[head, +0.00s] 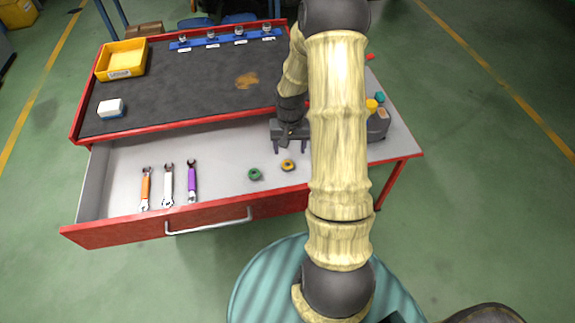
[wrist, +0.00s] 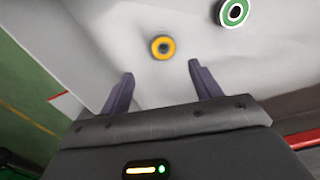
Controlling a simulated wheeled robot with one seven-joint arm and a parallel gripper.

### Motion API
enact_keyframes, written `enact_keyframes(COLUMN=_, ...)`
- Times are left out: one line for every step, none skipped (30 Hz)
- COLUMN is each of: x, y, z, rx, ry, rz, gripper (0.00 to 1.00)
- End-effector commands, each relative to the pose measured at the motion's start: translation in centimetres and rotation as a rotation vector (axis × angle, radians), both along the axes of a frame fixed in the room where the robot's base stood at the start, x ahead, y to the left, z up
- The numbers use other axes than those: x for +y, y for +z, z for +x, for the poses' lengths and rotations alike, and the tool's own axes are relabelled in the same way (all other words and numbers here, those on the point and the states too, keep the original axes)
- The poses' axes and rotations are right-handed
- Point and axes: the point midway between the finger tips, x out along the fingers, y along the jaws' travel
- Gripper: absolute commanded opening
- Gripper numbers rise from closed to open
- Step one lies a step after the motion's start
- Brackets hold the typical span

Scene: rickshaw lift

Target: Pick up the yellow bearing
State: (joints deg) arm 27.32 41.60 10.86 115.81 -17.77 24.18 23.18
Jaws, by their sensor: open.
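The yellow bearing (head: 288,165) is a small ring lying flat in the open drawer, toward its right part. In the wrist view the yellow bearing (wrist: 162,47) lies ahead of the fingertips, roughly centred between them. My gripper (head: 290,148) is over the drawer just behind the bearing in the head view. It is open and empty, with both fingers apart in the wrist view (wrist: 158,75). A green bearing (head: 255,174) lies to the left of the yellow one; it also shows at the upper right of the wrist view (wrist: 233,12).
The drawer (head: 225,160) also holds several wrenches, including an orange one (head: 145,188) and a purple one (head: 191,180). Its red front (head: 120,236) and walls are edges around it. A yellow bin (head: 122,60) and a white box (head: 111,108) stand on the dark top.

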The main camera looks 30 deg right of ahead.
Motion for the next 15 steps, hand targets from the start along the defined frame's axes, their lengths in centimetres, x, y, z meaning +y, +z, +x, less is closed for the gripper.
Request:
enact_keyframes(x=0.05, y=-0.70, z=-0.03, rx=0.002, ry=0.001, rz=0.001, gripper=0.63)
enact_keyframes(x=0.05, y=-0.98, z=-0.01, rx=0.001, ry=0.000, rz=0.000, gripper=0.63)
enact_keyframes(x=0.06, y=-1.25, z=-0.01, rx=0.001, ry=0.000, rz=0.000, gripper=0.63)
enact_keyframes(x=0.06, y=-1.37, z=-0.01, rx=0.001, ry=0.000, rz=0.000, gripper=0.63)
enact_keyframes(x=0.05, y=-1.43, z=0.00, rx=0.000, ry=0.000, rz=0.000, gripper=0.63)
enact_keyframes(x=0.04, y=-1.45, z=0.02, rx=0.000, ry=0.000, rz=0.000, gripper=0.63)
enact_keyframes(x=0.04, y=-1.44, z=0.02, rx=-0.001, ry=0.000, rz=0.000, gripper=0.63)
enact_keyframes(x=0.03, y=-1.43, z=0.03, rx=-0.001, ry=0.000, rz=0.000, gripper=0.63)
enact_keyframes(x=0.02, y=-1.42, z=0.02, rx=-0.001, ry=0.000, rz=0.000, gripper=0.63)
enact_keyframes(x=0.02, y=-1.42, z=0.02, rx=-0.001, ry=0.000, rz=0.000, gripper=0.63)
enact_keyframes(x=0.02, y=-1.42, z=0.02, rx=-0.001, ry=0.000, rz=0.000, gripper=0.63)
enact_keyframes(x=0.02, y=-1.42, z=0.02, rx=-0.001, ry=0.000, rz=0.000, gripper=0.63)
enact_keyframes(x=0.04, y=-1.44, z=0.01, rx=-0.001, ry=0.000, rz=0.000, gripper=0.63)
enact_keyframes(x=0.07, y=-1.51, z=0.00, rx=0.000, ry=0.000, rz=0.000, gripper=0.63)
enact_keyframes(x=0.14, y=-1.69, z=-0.03, rx=0.000, ry=0.001, rz=0.000, gripper=0.63)
